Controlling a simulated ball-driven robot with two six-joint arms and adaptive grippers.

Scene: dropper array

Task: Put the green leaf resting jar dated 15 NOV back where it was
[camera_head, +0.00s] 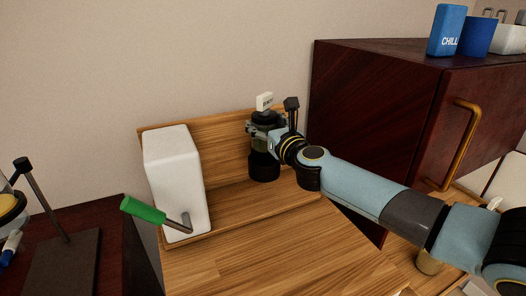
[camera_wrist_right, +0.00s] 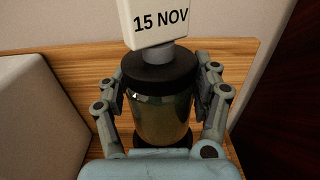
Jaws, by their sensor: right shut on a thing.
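The jar (camera_wrist_right: 165,118) has a black lid, a see-through body with dark greenish contents, and a white tag (camera_wrist_right: 160,22) reading 15 NOV. My right gripper (camera_wrist_right: 163,100) is shut on the jar, with a finger on each side of its body. In the head view the jar (camera_head: 262,143) is upright at the back of the wooden shelf, directly above a black round base (camera_head: 264,167). I cannot tell whether the jar touches or is fixed to that base. My left gripper is not in view.
A white block-shaped container (camera_head: 178,180) stands left of the jar, with a green-handled tool (camera_head: 143,210) in front. A dark wooden cabinet (camera_head: 375,110) rises at the right, carrying a blue CHILL container (camera_head: 446,30). The wooden surface (camera_head: 270,240) in front is clear.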

